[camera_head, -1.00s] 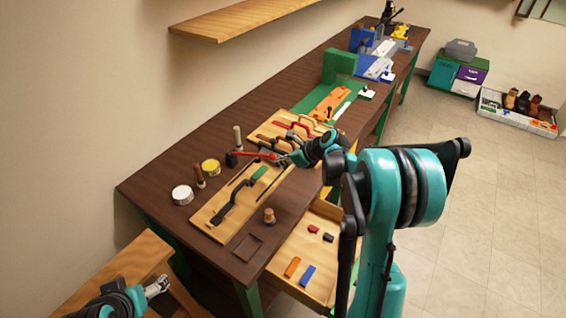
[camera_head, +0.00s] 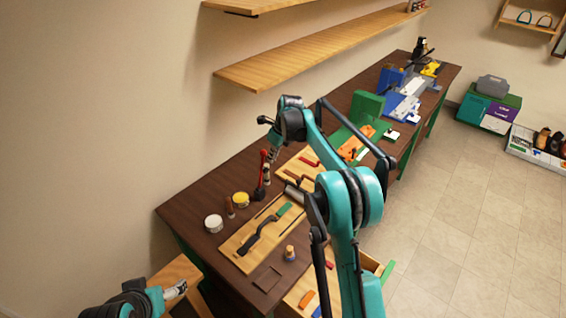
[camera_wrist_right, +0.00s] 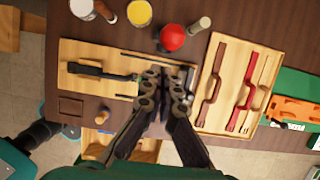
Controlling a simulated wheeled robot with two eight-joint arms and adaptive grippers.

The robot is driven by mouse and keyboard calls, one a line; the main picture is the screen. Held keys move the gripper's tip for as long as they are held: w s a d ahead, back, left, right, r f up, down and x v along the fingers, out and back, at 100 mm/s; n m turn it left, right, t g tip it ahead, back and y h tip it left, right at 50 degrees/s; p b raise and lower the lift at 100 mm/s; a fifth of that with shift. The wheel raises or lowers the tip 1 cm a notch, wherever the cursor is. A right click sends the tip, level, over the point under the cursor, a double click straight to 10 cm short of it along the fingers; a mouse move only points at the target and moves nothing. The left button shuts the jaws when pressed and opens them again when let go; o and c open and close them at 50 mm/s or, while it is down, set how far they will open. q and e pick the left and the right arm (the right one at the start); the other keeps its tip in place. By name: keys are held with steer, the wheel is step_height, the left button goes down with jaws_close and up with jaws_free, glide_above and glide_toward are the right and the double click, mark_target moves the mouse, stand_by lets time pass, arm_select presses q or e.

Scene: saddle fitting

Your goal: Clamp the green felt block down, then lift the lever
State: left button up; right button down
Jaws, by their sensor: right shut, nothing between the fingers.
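The green felt block (camera_head: 284,209) lies on the light wooden board (camera_head: 236,243); in the right wrist view the board (camera_wrist_right: 75,92) is left of my fingers. A black clamp handle (camera_head: 259,234) lies low along the board, reaching towards the block; its contact is unclear. The red-handled lever (camera_head: 263,172) stands upright at its black base behind the board; its round red end (camera_wrist_right: 173,37) faces the right wrist camera. My right gripper (camera_wrist_right: 167,72) is shut and empty, beside and apart from the lever. My left gripper (camera_head: 177,289) is at bottom left; its fingers are too small to read.
A white tin (camera_head: 213,223) and a yellow tin (camera_head: 241,199) stand left of the lever. A second board (camera_wrist_right: 262,122) with brown and red handles lies to the right. A small wooden peg (camera_head: 290,253) stands near the front edge. Shelves (camera_head: 330,40) hang on the wall above.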

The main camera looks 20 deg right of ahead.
steer(key=shift+w+a+r+p, duration=0.3)
steer(key=shift+w+a+r, duration=0.15)
steer(key=shift+w, duration=0.15)
steer(key=shift+w+a+r+p, duration=0.3)
steer(key=shift+w+a, duration=0.1)
steer(key=shift+w, duration=0.2)
steer(key=shift+a, duration=0.15)
steer(key=shift+r, duration=0.45)
step_height(320, 180, up, 10)
glide_above(264, 154)
steer(key=s+d, duration=0.3)
steer(key=s, duration=0.1)
steer(key=shift+s+d+r, duration=0.2)
steer(key=shift+d+r, duration=0.1)
